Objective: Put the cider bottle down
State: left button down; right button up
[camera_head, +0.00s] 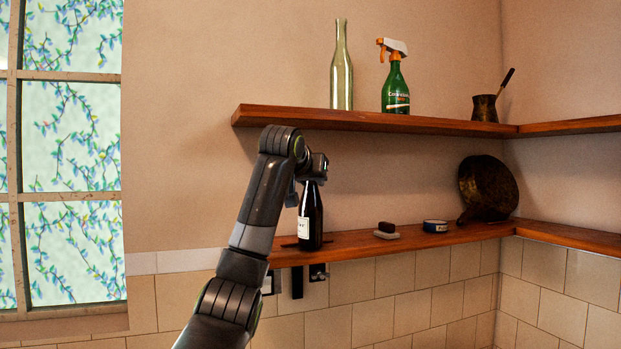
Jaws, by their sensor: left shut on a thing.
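A dark bottle with a pale label (311,218) is upright at the left end of the lower wooden shelf (400,241). I take it to be the cider bottle. Its base appears to be at the shelf surface, but I cannot tell whether it touches. My left gripper (308,184) is at the bottle's upper part and shut on it. The gripper and my forearm hide the bottle's top. My right gripper is not in view.
The upper shelf (400,123) overhangs close to my wrist and carries a tall green bottle (342,75), a spray bottle (395,88) and a small copper pot (485,108). On the lower shelf are a dark block on a dish (387,235), a tin (435,226) and a leaning pan (488,187).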

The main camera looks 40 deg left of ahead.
pick_arm(q)
jog(key=shift+a+f, duration=0.1)
jog(key=shift+f, duration=0.1)
jog(key=shift+d, duration=0.2)
jog(key=c, duration=1.1)
grip_release()
jog(key=shift+s+d+r+b, duration=0.1)
jog(key=shift+s+d+b, duration=0.05)
jog(key=shift+s+b, duration=0.25)
jog(key=b+v, duration=0.4)
jog(key=v, duration=0.7)
jog(key=shift+r+b, duration=0.2)
jog(key=shift+b, duration=0.15)
